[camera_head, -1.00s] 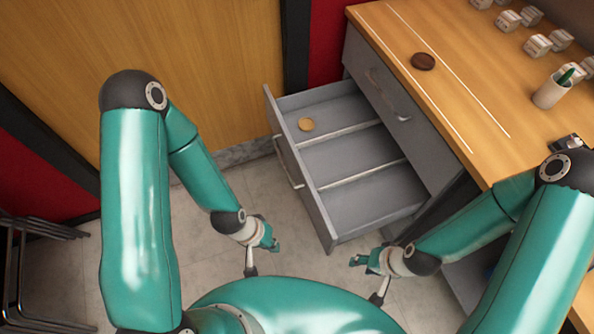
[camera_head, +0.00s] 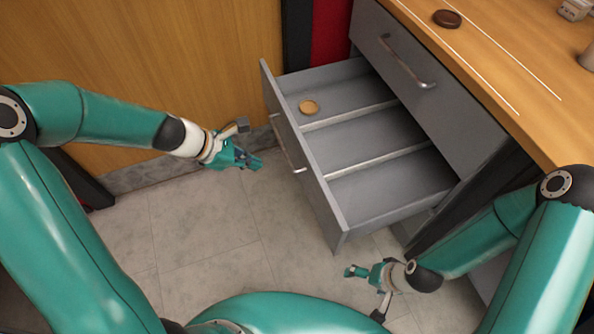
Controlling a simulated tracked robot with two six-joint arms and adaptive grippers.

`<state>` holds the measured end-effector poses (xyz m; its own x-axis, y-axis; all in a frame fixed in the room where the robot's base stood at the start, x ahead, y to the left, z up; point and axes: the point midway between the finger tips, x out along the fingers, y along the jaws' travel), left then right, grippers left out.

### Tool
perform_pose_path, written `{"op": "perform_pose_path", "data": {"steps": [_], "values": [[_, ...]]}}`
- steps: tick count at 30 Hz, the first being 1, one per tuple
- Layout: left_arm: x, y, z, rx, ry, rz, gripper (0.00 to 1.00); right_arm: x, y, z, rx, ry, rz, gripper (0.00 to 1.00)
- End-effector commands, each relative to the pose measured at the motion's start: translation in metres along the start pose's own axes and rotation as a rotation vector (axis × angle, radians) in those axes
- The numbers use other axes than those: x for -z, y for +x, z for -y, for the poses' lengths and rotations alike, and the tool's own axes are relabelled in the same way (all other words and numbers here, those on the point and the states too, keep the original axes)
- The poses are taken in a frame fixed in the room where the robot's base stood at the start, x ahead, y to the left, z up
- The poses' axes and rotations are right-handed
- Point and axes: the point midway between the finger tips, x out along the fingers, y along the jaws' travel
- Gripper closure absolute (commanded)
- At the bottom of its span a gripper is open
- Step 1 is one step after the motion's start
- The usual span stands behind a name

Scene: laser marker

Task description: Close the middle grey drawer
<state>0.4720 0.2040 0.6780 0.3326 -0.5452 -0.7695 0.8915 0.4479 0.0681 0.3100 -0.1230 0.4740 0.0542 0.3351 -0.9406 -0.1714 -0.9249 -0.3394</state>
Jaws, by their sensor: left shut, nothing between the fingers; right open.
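The middle grey drawer (camera_head: 322,168) stands pulled well out of the desk cabinet. Its front panel faces left, with a metal bar handle (camera_head: 288,150) on it. Two dividers split the inside, and a round tan disc (camera_head: 309,106) lies in the far compartment. My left gripper (camera_head: 252,161) is shut and empty, a little to the left of the drawer front, near its handle and apart from it. My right gripper (camera_head: 350,271) is open and empty, below the drawer's near corner in the picture.
A shut grey drawer with a handle (camera_head: 406,62) sits above the open one. The wooden desktop (camera_head: 500,60) carries a dark round disc (camera_head: 447,18). A wooden panel (camera_head: 150,60) stands behind my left arm. Tiled floor (camera_head: 210,225) is free left of the drawer.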

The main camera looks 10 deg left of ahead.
Motion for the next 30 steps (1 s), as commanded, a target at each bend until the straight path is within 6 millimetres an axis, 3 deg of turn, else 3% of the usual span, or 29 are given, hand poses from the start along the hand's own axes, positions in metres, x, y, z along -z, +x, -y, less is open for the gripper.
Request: {"op": "perform_pose_path", "data": {"steps": [1,4,8,23,30], "values": [[-0.001,0.0,-0.007,-0.02,-0.053,0.035,1.0,0.0,0.013,-0.005,0.0,0.0,-0.001,0.04],[-0.011,-0.007,-0.015,-0.034,-0.123,0.081,1.0,0.0,0.018,-0.006,0.0,0.0,-0.001,0.04],[-0.015,-0.001,-0.016,-0.034,-0.146,0.095,1.0,0.001,0.02,-0.007,0.0,0.0,-0.001,0.04],[-0.02,0.093,-0.019,-0.033,-0.141,0.09,1.0,0.001,0.054,-0.019,0.0,0.0,-0.001,0.04],[-0.047,0.108,-0.024,-0.036,-0.14,0.091,1.0,0.001,0.05,-0.018,0.0,0.0,-0.001,0.04]]}}
